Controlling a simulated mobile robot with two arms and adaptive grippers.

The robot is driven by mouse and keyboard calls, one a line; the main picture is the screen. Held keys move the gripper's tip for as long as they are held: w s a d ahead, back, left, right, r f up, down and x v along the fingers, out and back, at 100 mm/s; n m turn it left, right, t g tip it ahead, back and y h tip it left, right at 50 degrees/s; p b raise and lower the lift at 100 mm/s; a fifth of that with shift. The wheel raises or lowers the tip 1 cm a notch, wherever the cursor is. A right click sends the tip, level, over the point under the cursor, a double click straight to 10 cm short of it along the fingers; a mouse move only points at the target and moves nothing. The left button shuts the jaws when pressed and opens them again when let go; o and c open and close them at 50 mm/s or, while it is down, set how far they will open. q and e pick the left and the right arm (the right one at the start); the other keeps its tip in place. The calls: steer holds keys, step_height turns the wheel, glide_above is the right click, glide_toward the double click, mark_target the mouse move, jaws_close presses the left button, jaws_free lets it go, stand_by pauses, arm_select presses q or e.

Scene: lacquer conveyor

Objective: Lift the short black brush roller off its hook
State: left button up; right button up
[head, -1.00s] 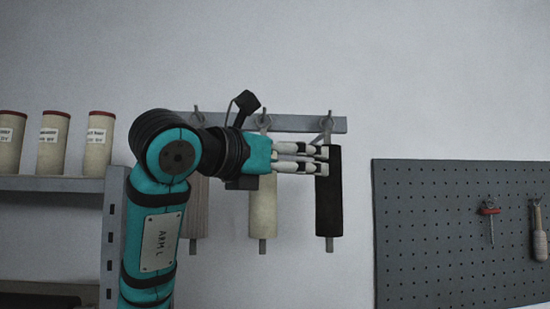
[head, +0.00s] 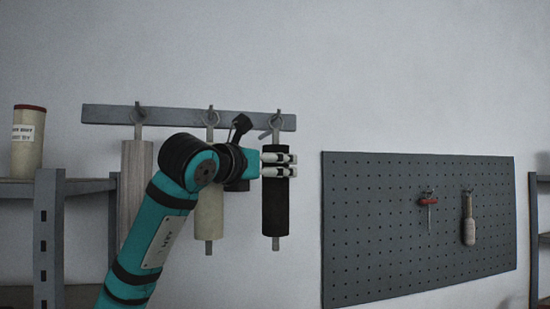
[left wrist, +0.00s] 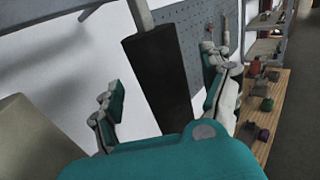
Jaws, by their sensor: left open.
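The short black brush roller (head: 275,210) hangs upright from the rightmost hook on the grey wall rail (head: 170,116). My left gripper (head: 279,165) is at the roller's upper part in the head view, with its fingers across it. In the left wrist view the open fingers (left wrist: 160,100) stand on either side of the black roller (left wrist: 157,75), with gaps visible beside it. I cannot tell whether either finger touches it. My right gripper is not in view.
A cream roller (head: 209,215) and a wood-toned roller (head: 134,185) hang to the left, the cream one partly behind my arm. A grey pegboard (head: 380,230) with tools is on the right. A shelf with a labelled canister (head: 28,150) stands at left.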

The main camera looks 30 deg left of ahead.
arm_select(q)
steer(key=shift+w+a+p, duration=0.15)
steer(key=shift+w+p, duration=0.3)
steer(key=shift+w, duration=1.1)
steer(key=c, duration=1.4)
steer(key=shift+r, duration=0.1)
steer(key=shift+r+p, duration=0.7)
steer(key=shift+r, duration=0.1)
steer(key=shift+s, duration=0.1)
